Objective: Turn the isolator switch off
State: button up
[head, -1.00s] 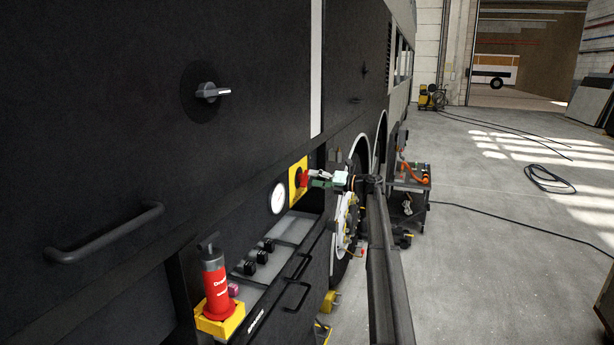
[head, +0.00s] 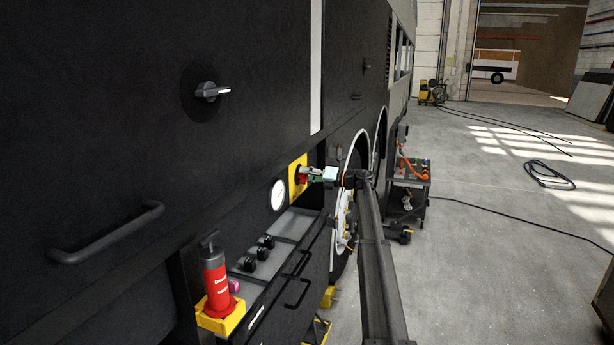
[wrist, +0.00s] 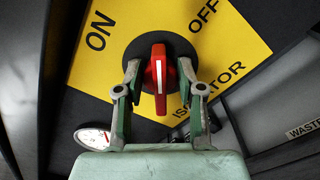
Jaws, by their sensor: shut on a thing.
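The isolator switch is a red knob (wrist: 159,103) with a white line, on a black round base in a yellow plate (wrist: 225,62) marked ON, OFF and ISOLATOR. In the wrist view the white line points up the picture, between the ON and OFF lettering. My gripper (wrist: 159,76) is shut on the knob, one finger on each side. In the head view the yellow plate (head: 293,185) is on the dark coach side, and my gripper (head: 309,174) reaches it from the right, hiding much of the knob.
A round white gauge (head: 278,195) sits just left of the plate. A tool cart (head: 409,180) stands beyond my arm.

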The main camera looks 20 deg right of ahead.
jog(key=shift+m, duration=0.3)
jog(key=m+p, duration=0.1)
jog(key=m, duration=0.1)
jog(key=shift+m, duration=0.3)
jog(key=shift+w+f+m+p, duration=0.1)
jog(key=shift+m+p, duration=0.95)
jog(key=shift+m, duration=1.05)
jog(key=o, duration=1.1)
jog(key=shift+d+f, duration=0.1)
